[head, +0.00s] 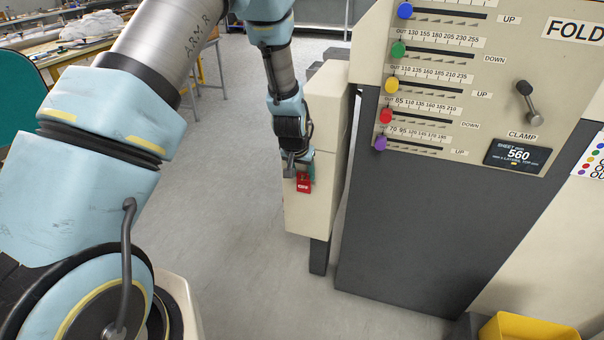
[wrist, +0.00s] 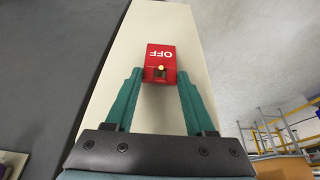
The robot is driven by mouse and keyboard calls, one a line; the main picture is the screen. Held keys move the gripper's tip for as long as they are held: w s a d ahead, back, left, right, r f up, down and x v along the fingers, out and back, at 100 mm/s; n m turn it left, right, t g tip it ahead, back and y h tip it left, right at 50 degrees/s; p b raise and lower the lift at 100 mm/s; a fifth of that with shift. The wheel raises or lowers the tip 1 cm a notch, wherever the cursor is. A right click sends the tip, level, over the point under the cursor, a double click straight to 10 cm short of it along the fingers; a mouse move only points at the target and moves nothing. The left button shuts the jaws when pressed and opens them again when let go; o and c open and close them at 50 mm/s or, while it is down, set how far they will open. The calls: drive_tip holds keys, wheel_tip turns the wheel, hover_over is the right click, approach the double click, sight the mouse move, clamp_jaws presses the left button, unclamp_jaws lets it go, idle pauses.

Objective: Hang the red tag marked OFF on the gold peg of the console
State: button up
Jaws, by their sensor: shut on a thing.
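The red tag marked OFF (wrist: 162,52) is between the two teal fingertips of my gripper (wrist: 160,77), which is shut on it. The lettering is upside down in the wrist view. A small gold spot, which looks like the gold peg (wrist: 161,68), shows at the dark slot in the tag's near end. I cannot tell how far it passes through. In the head view the tag (head: 303,183) hangs below my gripper (head: 300,172), in front of the cream console (head: 322,205). The peg cannot be made out there.
A grey and cream machine (head: 400,210) with coloured knobs, sliders and a small display (head: 517,155) stands to the right of the console. A yellow bin (head: 525,328) is at the lower right. Open grey floor (head: 235,220) lies left of the console.

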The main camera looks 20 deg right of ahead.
idle(0.3)
drive_tip(key=o, duration=1.4)
drive_tip(key=b+v, duration=0.2)
drive_tip(key=v, duration=0.9)
drive_tip(key=w+a+r+n+y, duration=0.1)
drive_tip(key=a+r+n+y, duration=0.3)
drive_tip(key=a, duration=1.3)
drive_tip(key=s+a+r+n, duration=0.1)
drive_tip(key=s+a, duration=0.2)
drive_tip(key=a, duration=0.2)
drive_tip(key=s+a+r+n+g, duration=0.1)
drive_tip(key=s+a+r, duration=0.1)
drive_tip(key=a, duration=0.4)
drive_tip(key=s+a+r+n+h+p, duration=0.1)
drive_tip(key=s+a+r, duration=0.1)
drive_tip(key=a, duration=0.3)
drive_tip(key=shift+s+a+g, duration=0.3)
drive_tip(key=shift+s+g, duration=0.1)
drive_tip(key=shift+s, duration=0.45)
